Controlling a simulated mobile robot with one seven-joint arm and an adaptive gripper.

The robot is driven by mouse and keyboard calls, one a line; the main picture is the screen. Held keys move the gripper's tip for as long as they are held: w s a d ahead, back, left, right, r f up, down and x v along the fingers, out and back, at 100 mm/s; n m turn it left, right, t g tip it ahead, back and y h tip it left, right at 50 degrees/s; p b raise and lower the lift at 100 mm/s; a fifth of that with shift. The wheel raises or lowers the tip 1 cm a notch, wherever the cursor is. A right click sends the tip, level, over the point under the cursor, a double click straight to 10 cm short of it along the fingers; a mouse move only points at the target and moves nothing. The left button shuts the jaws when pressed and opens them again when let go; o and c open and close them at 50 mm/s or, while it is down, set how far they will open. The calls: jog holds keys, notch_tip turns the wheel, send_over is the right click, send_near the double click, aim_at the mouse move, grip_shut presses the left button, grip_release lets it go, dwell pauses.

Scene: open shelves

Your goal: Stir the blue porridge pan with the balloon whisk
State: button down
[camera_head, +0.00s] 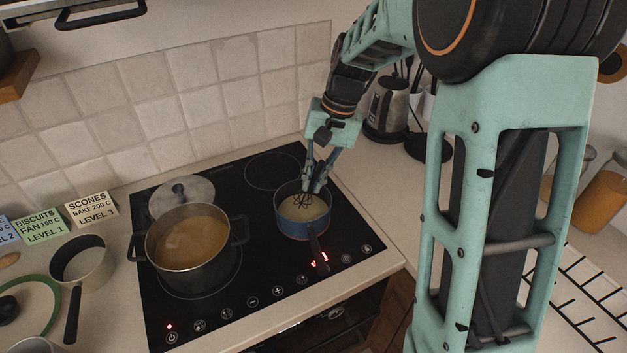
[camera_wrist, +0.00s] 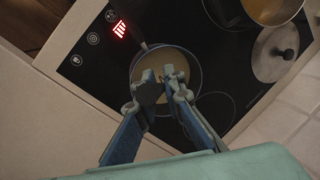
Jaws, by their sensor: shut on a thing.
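The blue porridge pan (camera_head: 291,228) stands on the right front zone of the black hob, its dark handle pointing to the front. Pale porridge (camera_head: 313,206) fills its lower part. My gripper (camera_head: 317,185) is above the pan, shut on the balloon whisk (camera_head: 302,201). The whisk's dark wire loops are down at the porridge inside the pan. In the wrist view my gripper (camera_wrist: 161,88) covers part of the blue pan (camera_wrist: 134,66), and the whisk is mostly hidden between the fingers.
A large pot (camera_head: 153,250) of brownish soup stands on the hob to the left, a lid (camera_head: 190,190) behind it. A kettle (camera_head: 384,107) stands behind to the right. A small saucepan (camera_head: 101,268) and recipe cards (camera_head: 91,211) are at the left.

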jog(key=shift+a+p+v, duration=0.2)
jog(key=shift+p+v, duration=0.25)
jog(key=shift+v, duration=0.35)
jog(key=shift+a+p+v, duration=0.2)
jog(key=shift+p+v, duration=0.25)
jog(key=shift+v, duration=0.35)
jog(key=shift+a+p+v, duration=0.2)
jog(key=shift+p+v, duration=0.25)
jog(key=shift+v, duration=0.4)
jog(key=shift+r, duration=0.2)
jog(key=shift+a+v, duration=0.15)
jog(key=shift+v, duration=0.55)
jog(key=shift+a+v, duration=0.2)
jog(key=shift+v, duration=0.5)
jog(key=shift+s, duration=0.1)
